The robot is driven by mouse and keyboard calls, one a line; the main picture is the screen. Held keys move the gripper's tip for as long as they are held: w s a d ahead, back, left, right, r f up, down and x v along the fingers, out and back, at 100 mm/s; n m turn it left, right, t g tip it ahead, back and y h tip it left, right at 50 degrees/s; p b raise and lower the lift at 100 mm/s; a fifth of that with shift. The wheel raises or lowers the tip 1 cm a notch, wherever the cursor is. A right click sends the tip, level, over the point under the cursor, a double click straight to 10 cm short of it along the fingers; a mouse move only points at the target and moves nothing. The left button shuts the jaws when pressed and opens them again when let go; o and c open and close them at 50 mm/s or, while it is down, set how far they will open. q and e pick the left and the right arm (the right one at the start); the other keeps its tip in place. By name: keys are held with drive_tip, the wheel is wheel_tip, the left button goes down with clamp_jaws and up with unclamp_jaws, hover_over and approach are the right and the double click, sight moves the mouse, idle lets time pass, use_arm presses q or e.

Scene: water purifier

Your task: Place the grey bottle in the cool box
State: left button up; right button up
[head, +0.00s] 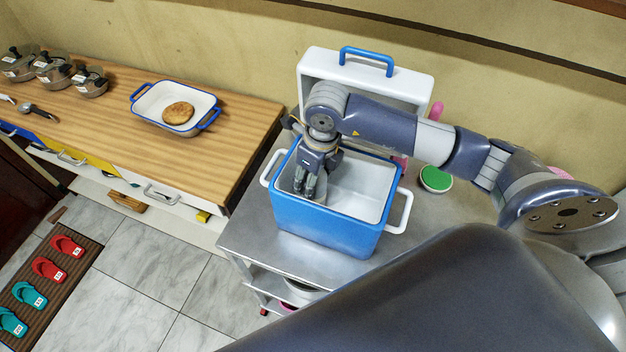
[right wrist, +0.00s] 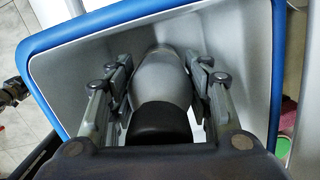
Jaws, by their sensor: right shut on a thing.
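The cool box (head: 325,233) is blue with a white inside and white side handles, and stands open on a metal cart. Its blue rim also shows in the right wrist view (right wrist: 150,14). The grey bottle (right wrist: 163,83) has a black end nearest my wrist and lies between the fingers of my right gripper (right wrist: 158,80). The gripper is shut on it inside the cool box. In the head view my right gripper (head: 311,185) reaches down into the box at its left side, and mostly hides the bottle. My left gripper is not in view.
The white lid (head: 415,84) with a blue handle stands upright behind the box. A green round item (head: 435,179) lies on the cart (head: 250,238) to the right. A wooden counter (head: 230,150) with a white tray (head: 150,103) and several pots stands left.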

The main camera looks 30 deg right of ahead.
drive_tip(key=shift+f, duration=0.1)
drive_tip(key=o, duration=1.4)
drive_tip(key=r+b, duration=0.1)
drive_tip(key=r, duration=0.2)
drive_tip(key=r+b, duration=0.1)
drive_tip(key=r, duration=0.3)
drive_tip(key=s+r+b, duration=0.1)
drive_tip(key=r, duration=0.3)
drive_tip(key=shift+s+d+r, duration=0.1)
drive_tip(key=shift+d+r, duration=0.05)
drive_tip(key=shift+d, duration=0.15)
drive_tip(key=shift+s+r+b, duration=0.1)
drive_tip(key=shift+r+b, duration=0.2)
drive_tip(key=shift+r, duration=0.2)
